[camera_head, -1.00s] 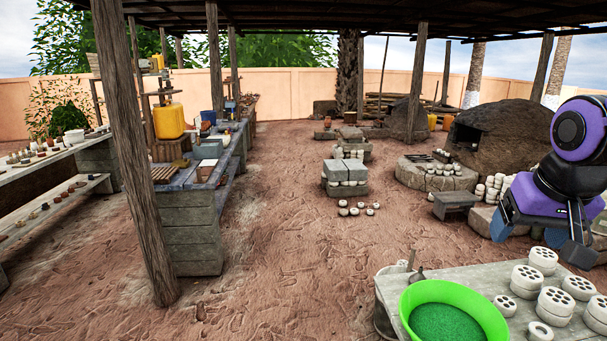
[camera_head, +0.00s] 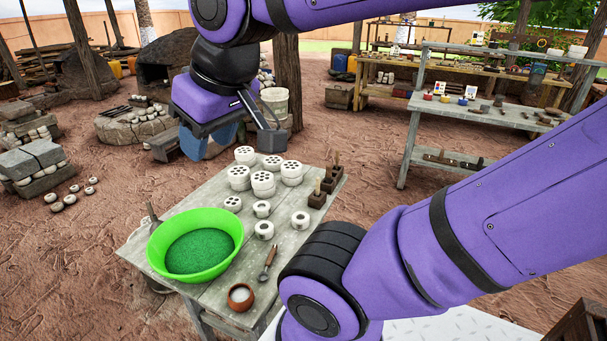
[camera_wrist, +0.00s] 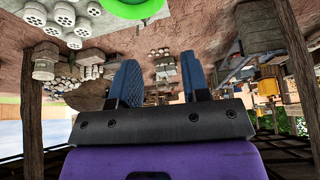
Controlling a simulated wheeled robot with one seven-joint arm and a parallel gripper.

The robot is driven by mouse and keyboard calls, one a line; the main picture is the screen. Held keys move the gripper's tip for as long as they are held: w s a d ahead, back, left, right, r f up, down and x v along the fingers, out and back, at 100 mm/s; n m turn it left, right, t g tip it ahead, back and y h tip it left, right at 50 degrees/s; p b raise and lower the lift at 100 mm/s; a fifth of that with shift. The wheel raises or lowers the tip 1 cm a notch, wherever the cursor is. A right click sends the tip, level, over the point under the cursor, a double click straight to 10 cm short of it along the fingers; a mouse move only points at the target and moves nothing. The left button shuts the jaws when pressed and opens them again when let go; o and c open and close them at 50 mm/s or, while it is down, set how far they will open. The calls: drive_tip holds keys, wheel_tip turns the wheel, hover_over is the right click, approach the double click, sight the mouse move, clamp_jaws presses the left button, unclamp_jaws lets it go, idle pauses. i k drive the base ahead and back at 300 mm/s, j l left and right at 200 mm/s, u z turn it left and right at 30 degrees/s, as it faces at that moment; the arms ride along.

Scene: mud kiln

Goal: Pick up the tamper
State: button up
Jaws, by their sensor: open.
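Several dark blocks with upright wooden handles (camera_head: 326,186) stand in a row at the back right edge of the grey work table (camera_head: 190,286). They look like tampers, but I cannot tell for sure which one is the tamper. My gripper (camera_head: 237,140) hangs in the air beyond the table's back left side, left of these handled blocks and well apart from them. In the wrist view my gripper (camera_wrist: 160,78) shows two blue fingers spread apart with nothing between them. The handled blocks cannot be made out in the wrist view.
The table also holds a green basin (camera_head: 195,243), white perforated cylinders (camera_head: 264,182), a trowel (camera_head: 268,262) and a small brown bowl (camera_head: 241,296). A grey bucket (camera_head: 275,101) stands behind. A shelf bench (camera_head: 490,122) is at the right. My arm crosses the table's front right.

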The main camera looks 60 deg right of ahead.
sight(328, 175)
drive_tip(key=z, duration=1.8)
